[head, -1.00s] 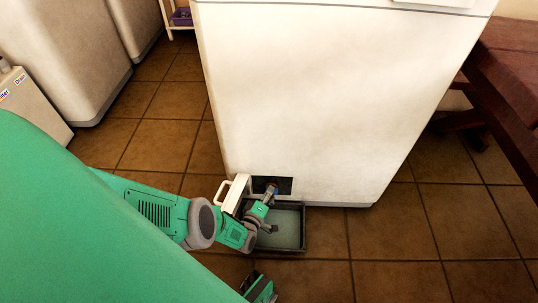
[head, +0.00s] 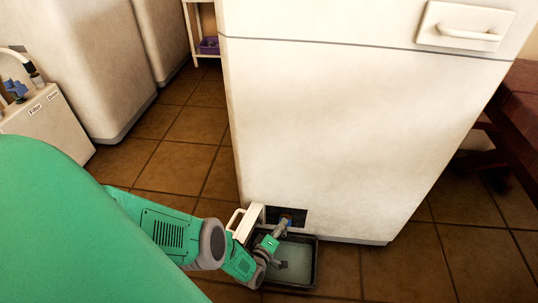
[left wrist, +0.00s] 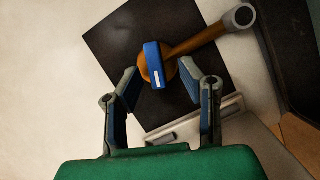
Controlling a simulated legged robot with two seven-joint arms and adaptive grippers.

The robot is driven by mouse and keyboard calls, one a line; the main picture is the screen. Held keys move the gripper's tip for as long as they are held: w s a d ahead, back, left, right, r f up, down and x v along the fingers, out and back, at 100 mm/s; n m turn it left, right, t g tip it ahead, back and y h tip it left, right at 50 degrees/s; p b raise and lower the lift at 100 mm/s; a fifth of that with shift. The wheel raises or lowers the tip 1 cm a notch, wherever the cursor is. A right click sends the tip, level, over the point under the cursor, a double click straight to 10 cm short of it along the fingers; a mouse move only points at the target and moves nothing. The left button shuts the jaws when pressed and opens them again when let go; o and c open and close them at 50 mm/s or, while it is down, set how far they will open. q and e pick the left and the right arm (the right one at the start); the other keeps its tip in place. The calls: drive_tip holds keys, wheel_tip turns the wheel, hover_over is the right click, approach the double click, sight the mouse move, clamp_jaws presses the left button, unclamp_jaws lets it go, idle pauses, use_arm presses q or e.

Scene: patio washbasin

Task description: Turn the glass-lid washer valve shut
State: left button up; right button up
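The white washer (head: 330,130) has a dark opening low on its front. The valve (left wrist: 180,52) has a brass-coloured body, with a pipe running up right to a grey end in the left wrist view. Its blue handle (left wrist: 154,66) stands nearly upright there, at a steep angle to the pipe. In the head view the valve is small and partly hidden by my left gripper (head: 281,234). In the left wrist view my left gripper (left wrist: 159,70) is open, with one finger on each side of the handle and visible gaps. My right gripper is out of view.
A white hatch door with a handle (head: 236,220) stands open left of the opening, close to my left arm. A dark tray (head: 316,262) with pale liquid sits below it. A white box labelled Filter and Drain (head: 45,125) is left. Tiled floor (head: 185,150) lies between.

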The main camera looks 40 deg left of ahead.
use_arm(q)
drive_tip(key=v, duration=1.1)
